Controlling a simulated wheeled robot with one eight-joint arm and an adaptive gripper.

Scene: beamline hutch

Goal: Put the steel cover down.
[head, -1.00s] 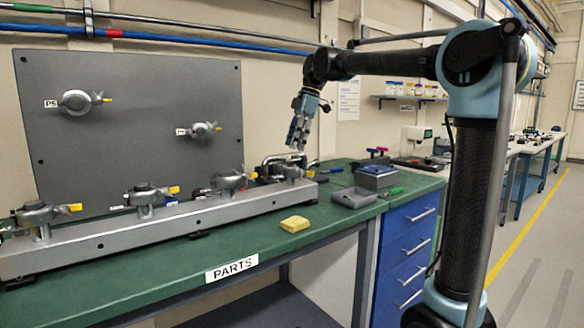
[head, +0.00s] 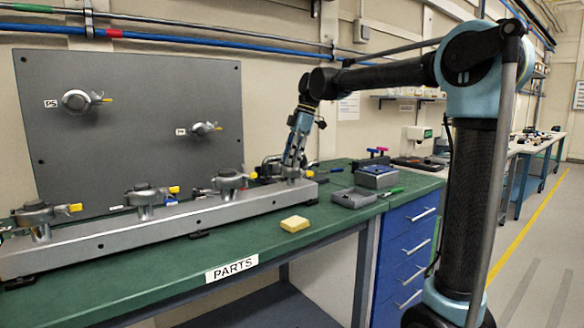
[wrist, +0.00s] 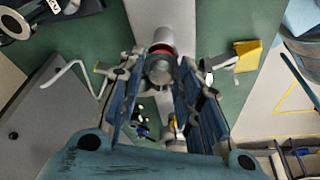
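The steel cover (wrist: 160,70) looks like a round grey metal disc between my fingertips in the wrist view. My gripper (wrist: 163,75) appears closed on its sides. A red ring shows just beyond the disc, at a stub on the grey rail (wrist: 160,15). I cannot tell whether the cover touches that stub. In the head view my gripper (head: 292,163) points down at the right end of the rail (head: 150,227), and its fingers hide the cover there.
Several clamped ports with yellow tabs, such as one port (head: 145,195), line the rail. A yellow block (head: 295,224) lies on the green bench (head: 270,250) in front. A grey tray (head: 353,198) and a grey box (head: 376,178) stand to the right. A dark panel (head: 130,120) stands behind.

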